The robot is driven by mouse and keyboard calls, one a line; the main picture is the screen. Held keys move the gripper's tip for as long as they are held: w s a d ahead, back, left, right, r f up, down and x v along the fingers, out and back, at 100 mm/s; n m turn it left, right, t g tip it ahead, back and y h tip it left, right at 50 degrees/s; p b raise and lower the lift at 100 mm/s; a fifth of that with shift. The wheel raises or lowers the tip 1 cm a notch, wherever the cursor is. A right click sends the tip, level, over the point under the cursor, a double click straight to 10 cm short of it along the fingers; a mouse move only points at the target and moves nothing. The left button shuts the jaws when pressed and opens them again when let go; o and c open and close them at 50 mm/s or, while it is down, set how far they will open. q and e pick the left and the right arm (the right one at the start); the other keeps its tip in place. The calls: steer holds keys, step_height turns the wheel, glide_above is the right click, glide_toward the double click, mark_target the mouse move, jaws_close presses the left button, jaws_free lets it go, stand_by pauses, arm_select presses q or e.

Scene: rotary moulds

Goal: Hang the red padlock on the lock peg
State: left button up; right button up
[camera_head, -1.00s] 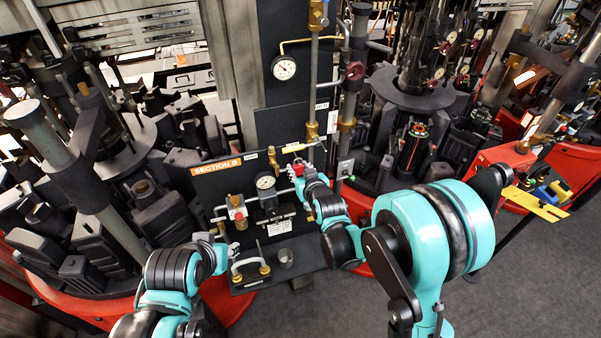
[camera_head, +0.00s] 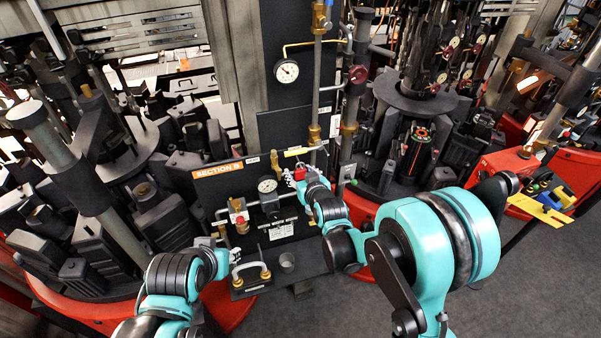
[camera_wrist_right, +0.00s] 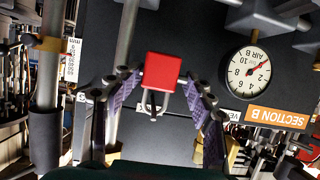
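The red padlock (camera_head: 300,173) is at the tip of my right gripper (camera_head: 307,179), in front of the panel, right of the lower gauge. In the right wrist view the red padlock body (camera_wrist_right: 163,71) sits between the two fingers of my right gripper (camera_wrist_right: 160,78), which look closed on its sides. Its metal shackle (camera_wrist_right: 152,101) shows below the body in that view. I cannot clearly make out the lock peg, or whether the shackle touches it. My left gripper (camera_head: 216,240) is low at the left of the panel; its fingers are too small to read.
A lower gauge (camera_head: 267,185) and an orange SECTION B sign (camera_head: 218,171) are on the panel. Vertical pipes (camera_head: 316,90) stand above the padlock. A shelf (camera_head: 300,262) below carries a curved handle (camera_head: 250,266) and a small grey cup (camera_head: 287,262). Dark machinery flanks both sides.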

steer(key=shift+d, duration=0.1)
steer(key=v, duration=1.2)
steer(key=s+d+f+m+g+h+b, duration=0.1)
steer(key=s+d+f+g+h+b, duration=0.1)
steer(key=s+d+f+b, duration=0.5)
steer(key=s+d+f+m+g+h+b, duration=0.2)
steer(key=s+d+f+g+b, duration=0.2)
steer(key=s+d+f+b, duration=0.4)
steer(key=s+f+b, duration=0.4)
steer(key=f+b, duration=0.3)
steer(key=b, duration=0.1)
steer(key=shift+s+f+m, duration=0.2)
steer(key=shift+s+m, duration=0.05)
steer(key=shift+m, duration=0.05)
steer(key=shift+c, duration=0.4)
